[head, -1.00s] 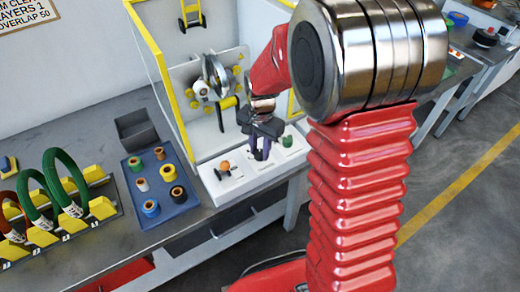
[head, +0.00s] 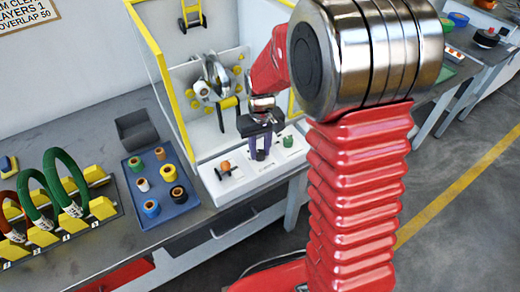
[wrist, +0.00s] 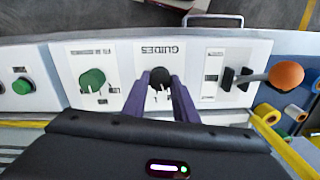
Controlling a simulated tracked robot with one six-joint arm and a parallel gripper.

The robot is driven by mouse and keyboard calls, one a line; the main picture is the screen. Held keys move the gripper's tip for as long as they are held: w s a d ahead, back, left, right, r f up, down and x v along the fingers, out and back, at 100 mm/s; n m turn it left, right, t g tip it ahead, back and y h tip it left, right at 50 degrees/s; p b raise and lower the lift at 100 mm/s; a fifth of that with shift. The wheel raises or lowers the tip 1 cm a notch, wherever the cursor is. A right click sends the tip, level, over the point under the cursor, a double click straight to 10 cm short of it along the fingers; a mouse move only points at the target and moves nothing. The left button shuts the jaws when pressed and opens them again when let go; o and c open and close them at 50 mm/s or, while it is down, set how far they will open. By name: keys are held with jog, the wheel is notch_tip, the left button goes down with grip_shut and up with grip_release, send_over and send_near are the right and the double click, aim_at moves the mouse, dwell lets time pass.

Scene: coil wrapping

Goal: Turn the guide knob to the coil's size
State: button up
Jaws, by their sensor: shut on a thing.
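The black guide knob (wrist: 160,77) sits on a white panel plate marked GUIDES, which reads upside down in the wrist view. A light pointer mark shows on the knob; the scale figures around it are too small to read. My gripper (wrist: 160,86) has its two purple fingers closed on either side of the knob. In the head view my gripper (head: 260,150) points down at the front panel of the yellow-framed machine, and the knob (head: 260,155) is mostly covered by the fingers. No coil shows in the machine's ring (head: 214,73) that I can make out.
A green knob (wrist: 92,80) and an orange-topped lever (wrist: 286,75) flank the guide knob on the panel. A blue tray (head: 178,210) of coloured rolls and a rack with green and red coils (head: 68,180) stand to the left. A grey bin (head: 137,131) is behind the tray.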

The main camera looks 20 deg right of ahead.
aim_at(259, 152)
jog(key=n, duration=0.5)
jog(key=shift+w+r+n, duration=0.1)
jog(key=shift+w+n, duration=0.05)
jog(key=shift+n, duration=0.15)
jog(key=n, duration=0.5)
jog(key=shift+n, duration=0.3)
jog(key=shift+a, duration=0.1)
jog(key=o, duration=1.1)
jog(key=shift+c, duration=0.2)
notch_tip(259, 152, up, 14)
jog(key=shift+f, duration=0.2)
